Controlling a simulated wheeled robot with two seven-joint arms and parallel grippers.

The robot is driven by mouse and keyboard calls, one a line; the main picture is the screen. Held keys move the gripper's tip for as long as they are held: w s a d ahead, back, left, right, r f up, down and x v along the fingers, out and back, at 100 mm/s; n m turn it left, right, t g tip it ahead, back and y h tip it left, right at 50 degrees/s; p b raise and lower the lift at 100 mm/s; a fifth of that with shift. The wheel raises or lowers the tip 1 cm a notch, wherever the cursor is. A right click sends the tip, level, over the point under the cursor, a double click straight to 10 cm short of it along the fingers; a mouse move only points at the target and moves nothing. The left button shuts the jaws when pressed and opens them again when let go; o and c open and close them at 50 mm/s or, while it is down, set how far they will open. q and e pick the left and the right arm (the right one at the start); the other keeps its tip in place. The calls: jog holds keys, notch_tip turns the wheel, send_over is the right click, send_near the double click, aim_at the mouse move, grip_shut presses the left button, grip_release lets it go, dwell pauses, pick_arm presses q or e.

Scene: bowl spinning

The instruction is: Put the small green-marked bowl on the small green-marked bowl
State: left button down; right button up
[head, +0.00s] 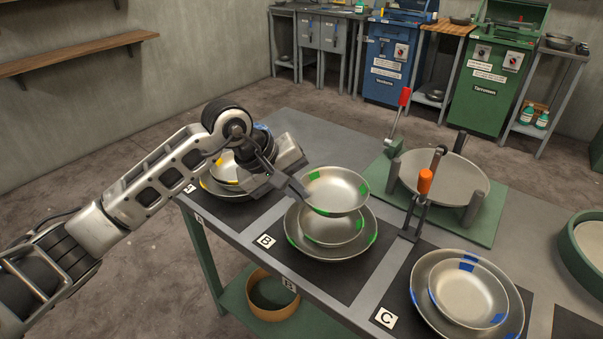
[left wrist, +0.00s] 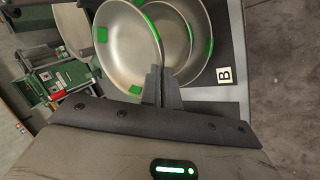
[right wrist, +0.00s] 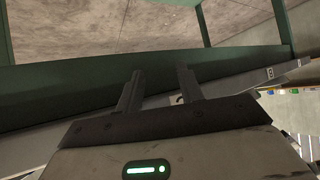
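A small green-marked bowl (head: 338,188) is held by its left rim in my left gripper (head: 303,192), whose fingers are shut on it. It also shows in the left wrist view (left wrist: 125,50), slightly tilted. Below it, another small green-marked bowl (head: 334,234) sits inside a large green-marked bowl (head: 330,250) on the mat marked B. The held bowl is over the lower small bowl and hides part of it; I cannot tell whether they touch. My right gripper (right wrist: 160,92) shows only in the right wrist view, open and empty.
Blue-marked bowls (head: 468,293) stand on the mat marked C, at the right. Yellow-marked bowls (head: 222,185) stand behind my left arm. A clamped fixture with a large grey bowl (head: 445,180) and an orange-handled clamp (head: 424,183) stand close to the right.

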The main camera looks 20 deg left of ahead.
pick_arm(q)
notch_tip(320, 180, down, 4)
jog(key=shift+s+f+b, duration=0.15)
jog(key=shift+f+b, duration=0.05)
jog(key=shift+b, duration=0.75)
jog(key=shift+f+b, duration=0.3)
jog(key=shift+f, duration=0.7)
pick_arm(e)
jog(key=shift+s+a+f, duration=0.25)
jog(key=shift+f, duration=0.2)
jog(key=shift+f, duration=0.15)
pick_arm(q)
jog(key=shift+f+b, duration=0.3)
jog(key=shift+b, duration=0.2)
pick_arm(e)
jog(key=shift+f, duration=0.5)
pick_arm(q)
jog(key=c, duration=1.9)
grip_release()
jog(key=shift+c, duration=0.2)
pick_arm(e)
jog(key=shift+d, duration=0.1)
